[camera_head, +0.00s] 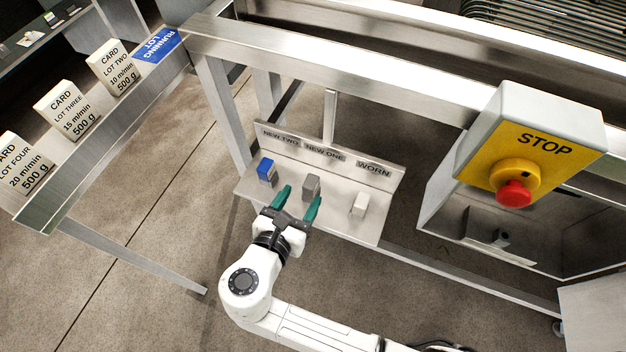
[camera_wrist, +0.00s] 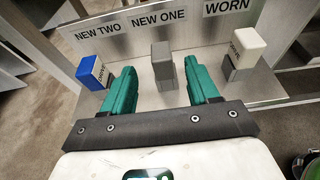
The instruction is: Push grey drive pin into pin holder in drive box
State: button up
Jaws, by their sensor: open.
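The grey drive pin (camera_head: 311,186) stands at the NEW ONE place on a metal shelf (camera_head: 335,222). In the wrist view the grey pin (camera_wrist: 161,62) shows between and just beyond my two green fingers. My gripper (camera_head: 299,198) is open and empty, with its fingers pointing at the pin; in the wrist view my gripper (camera_wrist: 159,82) shows a gap on both sides of it. The drive box (camera_head: 432,205) is the open metal housing at right below the stop button. A small dark part (camera_head: 501,237) inside it may be the pin holder; its details are too small to tell.
A blue pin (camera_head: 266,170) stands left at NEW TWO and a white pin (camera_head: 359,205) right at WORN. A yellow STOP box (camera_head: 530,140) with a red button hangs over the drive box. Lot cards (camera_head: 68,110) stand on a rail at left.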

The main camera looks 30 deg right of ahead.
aim_at(314, 178)
jog(key=x, duration=0.8)
jog(key=shift+d, duration=0.1)
jog(key=shift+s, duration=0.1)
jog(key=shift+c, duration=0.2)
jog(key=c, duration=1)
jog(key=shift+r, duration=0.1)
notch_tip(314, 178, up, 10)
jog(key=shift+f+p, duration=0.1)
jog(key=shift+p, duration=0.7)
